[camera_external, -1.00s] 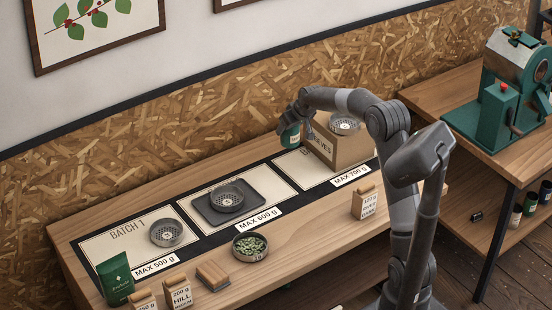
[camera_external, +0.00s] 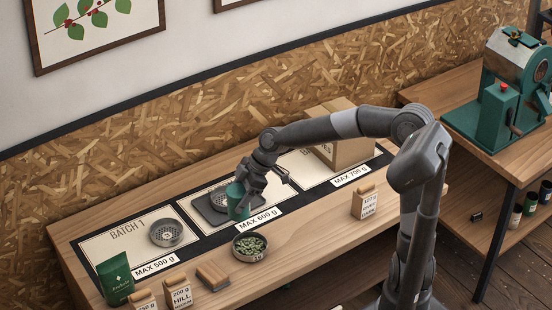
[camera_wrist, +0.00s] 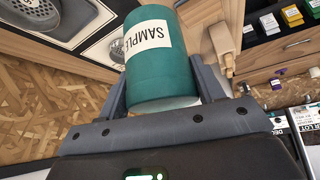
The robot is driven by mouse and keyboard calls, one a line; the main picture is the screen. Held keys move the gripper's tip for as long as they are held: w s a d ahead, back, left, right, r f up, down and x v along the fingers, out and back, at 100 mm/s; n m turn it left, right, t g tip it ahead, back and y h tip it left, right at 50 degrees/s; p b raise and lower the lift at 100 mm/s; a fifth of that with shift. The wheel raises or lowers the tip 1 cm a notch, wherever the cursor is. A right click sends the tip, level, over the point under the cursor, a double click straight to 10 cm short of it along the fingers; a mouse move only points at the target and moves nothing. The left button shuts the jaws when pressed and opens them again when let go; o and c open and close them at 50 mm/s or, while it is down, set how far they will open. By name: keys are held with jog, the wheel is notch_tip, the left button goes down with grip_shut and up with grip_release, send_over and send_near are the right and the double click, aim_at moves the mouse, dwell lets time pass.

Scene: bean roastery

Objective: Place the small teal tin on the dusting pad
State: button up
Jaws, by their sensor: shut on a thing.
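The small teal tin (camera_external: 237,203) is in my gripper (camera_external: 246,189), above the front part of the middle panel marked MAX 600 g. In the wrist view the tin (camera_wrist: 160,70) fills the middle, a white SAMPLE label on its side, with a finger of my gripper (camera_wrist: 163,85) on each side. A dark grey square pad (camera_external: 202,208), likely the dusting pad, lies on that panel and bears a round sieve (camera_external: 221,200). The tin and gripper hide part of both. I cannot tell the gap between tin and pad.
Another sieve (camera_external: 166,232) sits on the BATCH 1 panel (camera_external: 105,243). A bowl of green beans (camera_external: 250,246) and a wooden block (camera_external: 212,275) stand in front. A cardboard box (camera_external: 340,150) is on the right panel, partly behind my arm. A green bag (camera_external: 115,278) stands front left.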

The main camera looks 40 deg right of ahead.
jog(key=s+a+n, duration=0.2)
jog(key=s+a, duration=0.1)
jog(key=s, duration=0.1)
send_over(212, 272)
notch_tip(212, 272, down, 7)
jog(key=shift+f+g, duration=0.4)
jog(key=shift+f, duration=1.55)
jog(key=shift+f, duration=0.1)
jog(key=o, duration=1.1)
jog(key=shift+v, duration=6.1)
